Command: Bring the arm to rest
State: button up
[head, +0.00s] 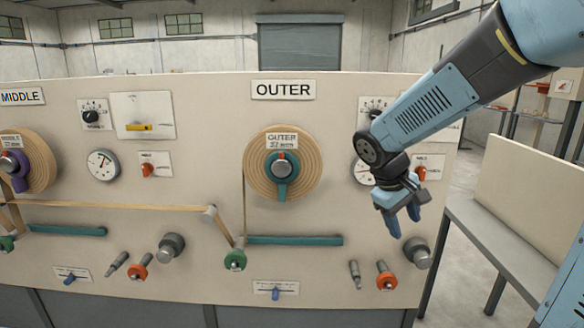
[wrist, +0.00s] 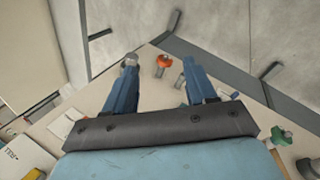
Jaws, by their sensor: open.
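My arm reaches in from the upper right of the head view, and my gripper (head: 404,226) hangs at its end, pointing down in front of the right part of the panel (head: 330,110). The two blue fingers are apart with nothing between them. In the wrist view my gripper (wrist: 160,75) also shows open and empty. An orange knob (wrist: 163,61) shows beyond the gap between the fingers. My arm hides part of the gauge and the plates on the panel's right side.
The OUTER reel (head: 309,165) of tan strip is left of my gripper. Below it are a teal bar (head: 295,240), an orange knob (head: 386,281) and a grey knob (head: 420,259) close under my fingers. A grey bench (head: 490,235) stands at the right.

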jog(key=s+r+m+t+y, duration=0.2)
jog(key=s+r, duration=0.2)
jog(key=s, duration=0.3)
jog(key=s+a+r+m+t+y, duration=0.1)
jog(key=s+r+m+t+y, duration=0.1)
jog(key=s, duration=0.5)
jog(key=shift+s+a+r+m+y, duration=0.2)
jog(key=shift+s+r+m+y, duration=0.15)
jog(key=shift+r+m, duration=0.5)
